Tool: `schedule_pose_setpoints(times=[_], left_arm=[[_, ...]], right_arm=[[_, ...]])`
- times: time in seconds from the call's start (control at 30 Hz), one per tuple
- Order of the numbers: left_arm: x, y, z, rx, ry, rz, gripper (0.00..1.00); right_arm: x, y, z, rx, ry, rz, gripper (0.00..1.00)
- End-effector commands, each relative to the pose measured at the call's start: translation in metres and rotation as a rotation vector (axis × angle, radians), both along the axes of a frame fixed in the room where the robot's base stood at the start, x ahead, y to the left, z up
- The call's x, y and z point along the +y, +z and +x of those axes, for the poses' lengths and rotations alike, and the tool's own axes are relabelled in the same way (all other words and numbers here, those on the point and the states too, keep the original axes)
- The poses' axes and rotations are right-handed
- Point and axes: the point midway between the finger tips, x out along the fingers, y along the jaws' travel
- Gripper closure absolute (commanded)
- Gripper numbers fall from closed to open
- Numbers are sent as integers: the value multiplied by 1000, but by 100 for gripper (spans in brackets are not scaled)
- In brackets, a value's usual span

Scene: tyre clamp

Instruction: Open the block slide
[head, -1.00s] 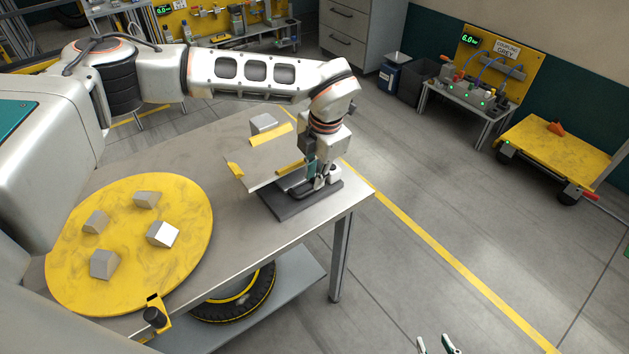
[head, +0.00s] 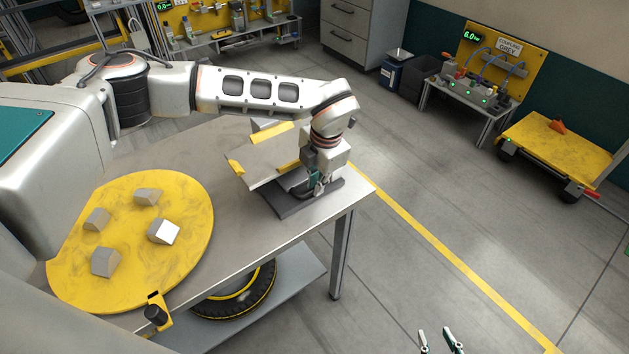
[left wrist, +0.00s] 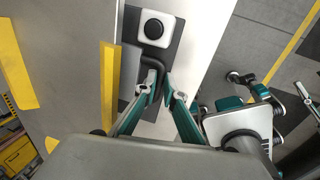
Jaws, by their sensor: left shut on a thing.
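The block slide is a light grey panel with yellow edge strips (head: 262,160) on the table's far right part. In the left wrist view a yellow strip (left wrist: 109,85) runs beside my fingers. A dark base plate (head: 292,207) lies at its right end, with a round black button (left wrist: 153,28) on it. A dark bent handle (left wrist: 151,64) rises by the base. My left gripper (head: 318,186) is shut on this handle, its fingertips (left wrist: 158,88) around it. The grip is partly hidden in the head view. My right gripper (head: 436,338) is open and empty, low over the floor.
A yellow round plate (head: 190,200) with several grey blocks lies on the table's left part. A grey block (head: 268,124) stands behind the panel. A tyre (head: 240,298) lies on the lower shelf. The floor right of the table (head: 440,180) is clear.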

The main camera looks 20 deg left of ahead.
Motion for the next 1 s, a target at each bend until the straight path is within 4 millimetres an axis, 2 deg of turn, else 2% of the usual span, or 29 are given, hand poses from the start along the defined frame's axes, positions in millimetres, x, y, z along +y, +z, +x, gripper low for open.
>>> schedule_pose_setpoints(times=[0.2, 0.4, 0.77, 0.8, 1.0], left_arm=[[-46, 1, -34, 1, -9, -2, 100], [-74, 0, -57, 0, -5, -1, 100], [-78, 0, -60, -1, -2, -2, 100], [-78, 0, -60, -1, -2, -2, 86], [-78, 0, -60, 0, -2, -1, 84]], right_arm=[[0, 2, 0, 2, 0, -1, 67], [0, -1, -1, 3, 0, -1, 67], [0, 2, 0, -3, 0, 0, 67], [0, 2, 1, -3, 0, 0, 67], [0, 2, 1, -3, 0, 0, 67]])
